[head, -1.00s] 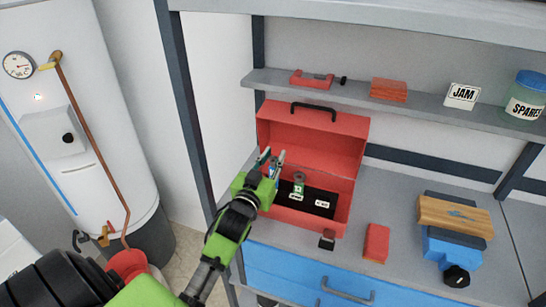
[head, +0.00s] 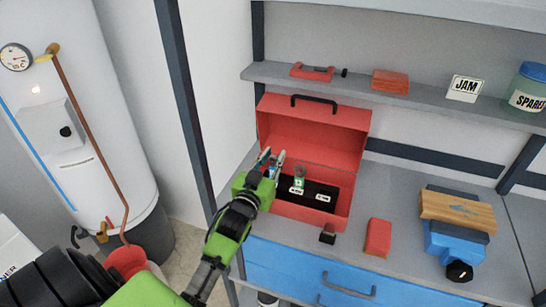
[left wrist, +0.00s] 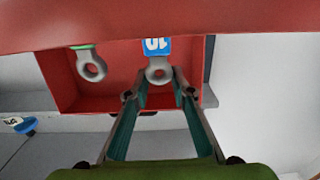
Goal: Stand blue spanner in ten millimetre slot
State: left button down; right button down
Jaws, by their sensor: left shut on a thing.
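The blue spanner, its blue label reading 10 (left wrist: 157,46), shows in the left wrist view with its grey ring end toward me. My left gripper (left wrist: 158,82) is shut on it at the ring end. In the head view my left gripper (head: 270,163) is at the left side of the open red toolbox (head: 345,215). A green-labelled spanner (head: 299,178) stands in the box's black insert (head: 312,187); its ring end also shows in the left wrist view (left wrist: 91,66). The gripper hides the blue spanner's slot, so I cannot tell whether its lower end is inside. My right gripper is out of view.
The toolbox lid (head: 310,135) is open at the back. A shelf (head: 430,98) runs above.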

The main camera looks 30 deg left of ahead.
pick_arm(q)
jog(key=shift+f+b, duration=0.45)
jog(key=shift+f, duration=0.2)
jog(key=c, duration=1.7)
grip_release()
jog(key=shift+s, duration=0.1)
jog(key=shift+s+d+f, duration=0.1)
jog(key=shift+s, duration=0.2)
jog(key=v, duration=1.1)
jog(key=shift+s, duration=0.15)
